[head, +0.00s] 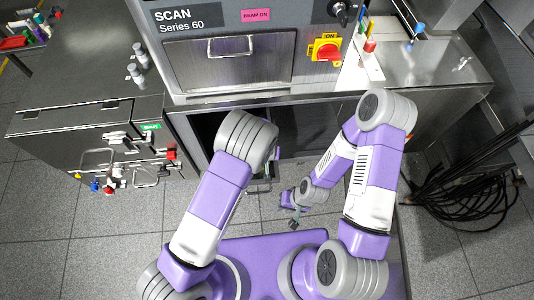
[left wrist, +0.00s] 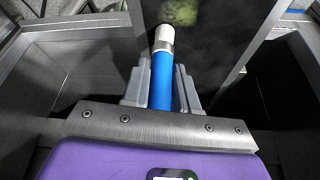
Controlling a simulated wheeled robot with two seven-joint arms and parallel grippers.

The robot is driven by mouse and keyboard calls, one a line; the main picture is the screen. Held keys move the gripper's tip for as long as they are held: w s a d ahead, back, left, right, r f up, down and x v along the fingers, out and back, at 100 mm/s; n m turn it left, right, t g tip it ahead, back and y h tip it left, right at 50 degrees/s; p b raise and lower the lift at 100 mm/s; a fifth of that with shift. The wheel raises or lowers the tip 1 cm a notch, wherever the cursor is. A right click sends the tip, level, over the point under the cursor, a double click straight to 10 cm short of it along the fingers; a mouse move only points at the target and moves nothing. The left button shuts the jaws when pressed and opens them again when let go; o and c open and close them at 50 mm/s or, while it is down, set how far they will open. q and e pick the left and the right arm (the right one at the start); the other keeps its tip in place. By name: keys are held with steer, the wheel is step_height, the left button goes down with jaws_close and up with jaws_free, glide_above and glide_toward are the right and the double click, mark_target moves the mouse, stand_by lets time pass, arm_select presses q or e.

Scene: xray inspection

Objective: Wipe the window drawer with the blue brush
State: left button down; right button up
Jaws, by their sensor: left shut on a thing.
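The blue brush (left wrist: 161,80) has a blue handle and a white collar. My left gripper (left wrist: 160,98) is shut on its handle, with the brush pointing away from the wrist. A blurred yellow-green patch (left wrist: 181,12) shows just beyond the collar; I cannot tell if it is bristles or a mark on the surface. Behind it is a dark, smooth panel (left wrist: 225,45), likely the window drawer, with a metal edge. In the head view my left forearm hides the left gripper and brush at the opening below the scanner. My right gripper (head: 293,222) hangs low over the floor; its jaws are too small to read.
The scanner's upper front has a closed metal drawer (head: 228,66) with a handle and a red-yellow switch (head: 326,50). A dark cabinet (head: 85,130) with valves stands left. Black cables (head: 460,190) lie at the right. Metal walls flank the left gripper.

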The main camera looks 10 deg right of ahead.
arm_select(q)
steer(key=shift+r+p, duration=2.5)
steer(key=shift+r, duration=1.05)
steer(key=shift+f, duration=0.1)
